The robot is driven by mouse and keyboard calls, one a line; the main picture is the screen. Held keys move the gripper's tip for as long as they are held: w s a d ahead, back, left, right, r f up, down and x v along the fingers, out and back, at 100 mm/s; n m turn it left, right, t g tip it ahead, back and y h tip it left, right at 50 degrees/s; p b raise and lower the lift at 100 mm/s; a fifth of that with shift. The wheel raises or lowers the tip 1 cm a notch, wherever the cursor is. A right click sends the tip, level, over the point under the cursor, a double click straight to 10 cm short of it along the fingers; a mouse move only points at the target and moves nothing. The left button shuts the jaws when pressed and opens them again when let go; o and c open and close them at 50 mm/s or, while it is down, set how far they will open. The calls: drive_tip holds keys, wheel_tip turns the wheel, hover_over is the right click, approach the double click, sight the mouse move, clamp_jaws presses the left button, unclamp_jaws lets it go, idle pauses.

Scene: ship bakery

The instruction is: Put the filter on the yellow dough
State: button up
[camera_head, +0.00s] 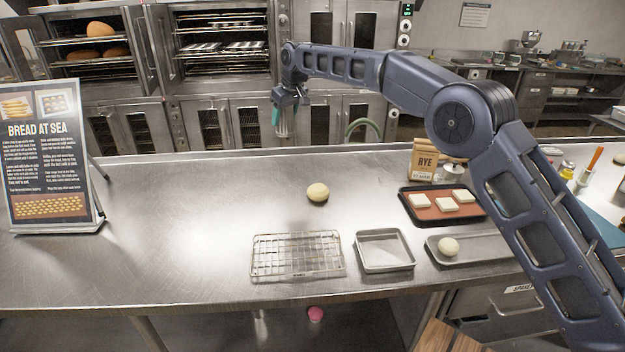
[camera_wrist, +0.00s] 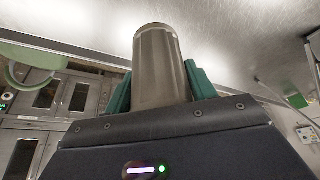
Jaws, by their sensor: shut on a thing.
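My gripper (camera_head: 282,112) hangs over the far side of the steel counter, behind and left of the dough, with its green fingers pointing down. In the wrist view, its green fingers are shut on a grey-brown metal cylinder (camera_wrist: 160,65), gripped from both sides. I cannot tell for sure that this cylinder is the filter. A pale yellow dough ball (camera_head: 317,192) lies bare on the counter, apart from my gripper. A paler dough ball (camera_head: 448,247) lies on a long metal tray (camera_head: 490,246) to the right.
A wire rack (camera_head: 297,257) and an empty square pan (camera_head: 385,250) stand in front of the yellow dough. A dark tray (camera_head: 422,213) with white squares and a rye bag (camera_head: 424,160) are at right. A bread sign (camera_head: 48,150) stands left. The left-middle counter is clear.

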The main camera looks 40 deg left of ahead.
drive_tip(key=w+d+r+m+t, duration=0.1)
drive_tip(key=d+m, duration=0.1)
drive_tip(key=d, duration=0.4)
drive_tip(key=w+d+r+m, duration=0.1)
drive_tip(key=w+d+r, duration=0.1)
drive_tip(key=d, duration=0.4)
hover_over(318, 186)
wheel_tip(318, 186, down, 20)
drive_tip(key=shift+d+f, duration=0.1)
drive_tip(key=shift+f, duration=0.05)
drive_tip(key=shift+f, duration=0.1)
drive_tip(key=o, duration=1.1)
drive_tip(key=shift+o, duration=0.2)
drive_tip(key=v, duration=1.2)
drive_tip(key=shift+s, duration=0.25)
drive_tip(key=shift+w, duration=0.1)
